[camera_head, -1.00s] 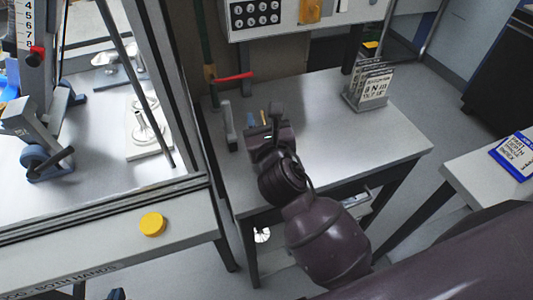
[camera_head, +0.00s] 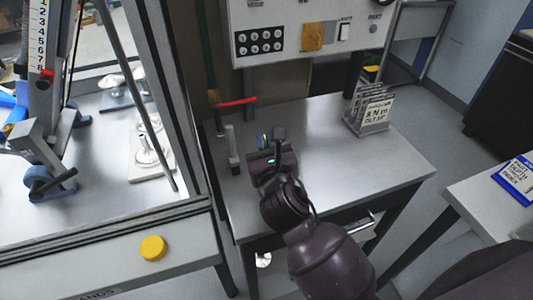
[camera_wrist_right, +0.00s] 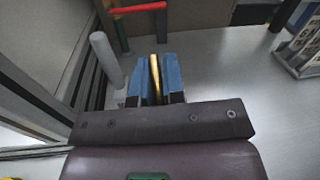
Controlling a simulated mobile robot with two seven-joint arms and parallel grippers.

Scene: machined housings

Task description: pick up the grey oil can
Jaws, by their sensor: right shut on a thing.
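My right gripper (camera_wrist_right: 160,82) has its two blue fingers close together around a slender brass-coloured piece (camera_wrist_right: 155,75), seen in the right wrist view. It looks like the spout of the grey oil can. The can's grey body does not show clearly; my gripper hides it. In the head view my right gripper (camera_head: 264,142) is over the left part of the small grey table, near its back-left edge, and its dark body hides what it holds. My left gripper is not in view.
A pale grey upright post (camera_head: 232,149) stands close left of my right gripper. A red handle (camera_head: 238,102) is behind it. A card holder (camera_head: 370,110) stands at the table's back right. A framed machine (camera_head: 195,160) borders the left. The table's middle and right are clear.

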